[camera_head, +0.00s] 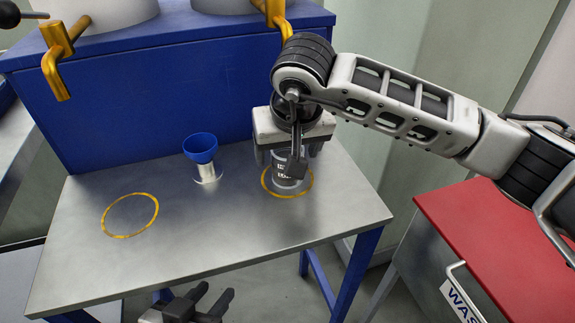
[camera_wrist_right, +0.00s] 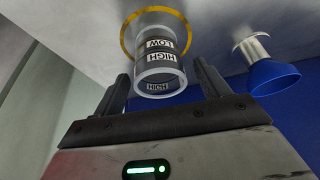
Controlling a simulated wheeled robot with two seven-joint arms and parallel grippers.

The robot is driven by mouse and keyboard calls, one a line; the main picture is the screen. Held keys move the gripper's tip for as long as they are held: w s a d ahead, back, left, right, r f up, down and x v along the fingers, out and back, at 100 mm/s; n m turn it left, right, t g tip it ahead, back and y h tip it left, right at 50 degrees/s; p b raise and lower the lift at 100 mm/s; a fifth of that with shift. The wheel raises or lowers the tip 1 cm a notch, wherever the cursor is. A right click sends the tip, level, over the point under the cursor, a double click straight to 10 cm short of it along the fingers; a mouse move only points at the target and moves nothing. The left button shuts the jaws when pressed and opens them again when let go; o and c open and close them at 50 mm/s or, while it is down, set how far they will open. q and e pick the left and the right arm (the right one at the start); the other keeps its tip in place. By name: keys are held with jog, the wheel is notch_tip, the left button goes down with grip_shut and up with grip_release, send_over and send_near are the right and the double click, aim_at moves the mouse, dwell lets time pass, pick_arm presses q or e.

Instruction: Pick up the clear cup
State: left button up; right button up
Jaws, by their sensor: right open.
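The clear cup (camera_wrist_right: 158,62), with black and white HIGH and LOW labels, stands inside a yellow ring on the metal table. In the head view the cup (camera_head: 287,184) is partly hidden by my right gripper (camera_head: 289,160), which is above and around it. In the right wrist view my right gripper (camera_wrist_right: 161,82) is open, one finger on each side of the cup. Gaps show between the fingers and the cup. My left gripper (camera_head: 211,297) is low at the bottom edge of the head view, below the table's front edge, its fingers apart and empty.
A blue funnel (camera_head: 200,147) on a metal stub stands left of the cup. A second yellow ring (camera_head: 130,215) on the table (camera_head: 190,258) is empty. A blue cabinet (camera_head: 160,100) with gold taps (camera_head: 56,58) stands behind. A red-topped bin (camera_head: 490,235) is at right.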

jog(key=c, duration=1.2)
jog(key=shift+r, duration=0.1)
